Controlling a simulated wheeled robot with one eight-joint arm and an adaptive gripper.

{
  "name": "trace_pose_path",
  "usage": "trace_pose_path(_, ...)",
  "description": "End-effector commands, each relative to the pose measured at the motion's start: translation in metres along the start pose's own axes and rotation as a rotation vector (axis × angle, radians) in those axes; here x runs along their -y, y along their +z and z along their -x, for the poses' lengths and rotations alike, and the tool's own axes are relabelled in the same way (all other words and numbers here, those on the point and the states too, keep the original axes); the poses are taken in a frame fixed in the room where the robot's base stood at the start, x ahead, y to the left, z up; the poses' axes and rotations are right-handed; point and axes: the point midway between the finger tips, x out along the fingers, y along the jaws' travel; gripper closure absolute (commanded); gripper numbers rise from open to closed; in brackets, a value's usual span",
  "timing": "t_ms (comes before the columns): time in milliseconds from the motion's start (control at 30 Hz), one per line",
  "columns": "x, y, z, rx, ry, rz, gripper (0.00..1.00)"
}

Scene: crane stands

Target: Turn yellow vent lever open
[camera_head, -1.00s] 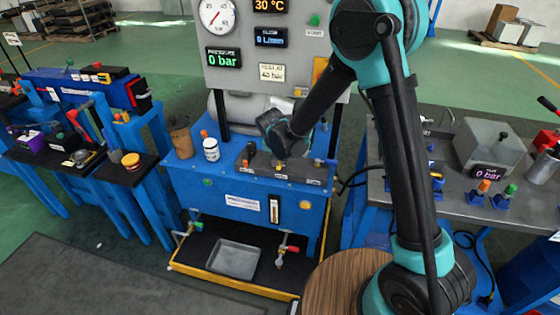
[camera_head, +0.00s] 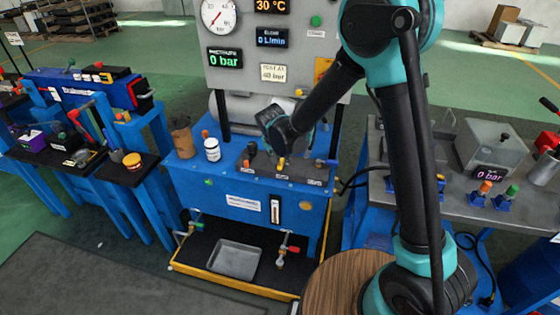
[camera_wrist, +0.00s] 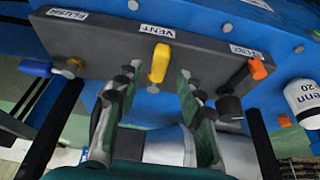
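The yellow vent lever (camera_wrist: 160,60) is on a grey panel under the VENT label (camera_wrist: 157,31) in the wrist view. Its handle points down in that picture, toward my gripper. It is a small yellow spot (camera_head: 281,163) in the head view. My gripper (camera_wrist: 156,82) is open, with one finger on each side of the lever's free end. I see gaps between the lever and both fingers, and cannot tell how deep the lever sits between them. In the head view my gripper (camera_head: 282,152) is over the panel, its fingers hard to make out.
A blue FLUSH lever (camera_wrist: 36,68) and an orange lever (camera_wrist: 257,68) flank the vent lever on the panel (camera_wrist: 100,45). A white bottle (camera_head: 212,150) stands left of the panel. The display (camera_head: 224,58) reads 0 bar. A grey tray (camera_head: 236,260) lies below.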

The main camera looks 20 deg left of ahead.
Motion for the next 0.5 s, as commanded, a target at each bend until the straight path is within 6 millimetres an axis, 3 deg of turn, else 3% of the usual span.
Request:
trace_pose_path(300, 0.0, 0.001, 0.059, 0.0, 0.0, 0.002, 0.62)
trace_pose_path(500, 0.0, 0.0, 0.086, 0.0, 0.001, 0.001, 0.62)
